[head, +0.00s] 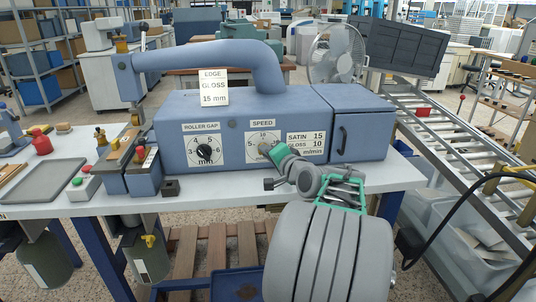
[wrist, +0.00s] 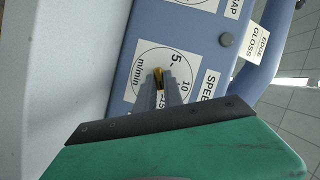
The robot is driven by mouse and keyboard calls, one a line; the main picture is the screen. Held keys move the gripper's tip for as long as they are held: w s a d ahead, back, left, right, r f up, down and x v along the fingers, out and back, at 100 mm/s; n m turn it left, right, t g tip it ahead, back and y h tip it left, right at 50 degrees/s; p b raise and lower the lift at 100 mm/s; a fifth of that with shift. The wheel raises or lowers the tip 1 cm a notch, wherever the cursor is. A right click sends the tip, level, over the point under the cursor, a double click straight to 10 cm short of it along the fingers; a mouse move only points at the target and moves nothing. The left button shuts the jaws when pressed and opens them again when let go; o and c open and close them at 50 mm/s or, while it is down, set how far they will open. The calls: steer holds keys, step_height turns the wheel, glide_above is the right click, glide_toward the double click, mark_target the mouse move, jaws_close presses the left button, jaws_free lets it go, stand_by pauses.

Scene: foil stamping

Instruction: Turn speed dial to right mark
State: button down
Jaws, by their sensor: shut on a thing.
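The speed dial's white plate (head: 252,155) is on the front of the blue machine, under the word SPEED, with marks 5, 10 and 15. My gripper (head: 268,149) reaches it from the lower right and is shut on the speed dial, hiding most of the knob. In the wrist view, a dark and yellow bit of the dial (wrist: 158,77) shows between the grey fingers (wrist: 166,88). Which mark its pointer faces is not clear. A placard (head: 305,143) right of the dial reads SATIN 15, GLOSS 10 m/min. A tag (head: 213,88) on top reads EDGE GLOSS 15 mm.
The roller gap dial (head: 205,153), a black knob, is left of the speed dial. A cabinet door with a black handle (head: 342,139) is to the right. Small stamping tools, a red knob (head: 42,145) and a grey tray (head: 48,176) are on the white table's left.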

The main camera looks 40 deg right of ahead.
steer(key=n+g+b, duration=0.1)
steer(key=n, duration=0.1)
steer(key=shift+a+n+g+h, duration=0.1)
steer(key=shift+n+g+h, duration=0.2)
steer(key=shift+h, duration=0.1)
steer(key=n+g+h+b, duration=0.1)
steer(key=n+b, duration=0.1)
steer(key=b, duration=0.1)
steer(key=shift+w+a+n, duration=0.1)
steer(key=shift+n, duration=0.2)
steer(key=shift+w+a+r+n+g+h+b, duration=0.1)
steer(key=shift+n+g+h+b, duration=0.8)
steer(key=shift+n+b, duration=0.85)
steer(key=c, duration=1.5)
jaws_free()
steer(key=shift+r, duration=0.1)
steer(key=shift+o, duration=0.2)
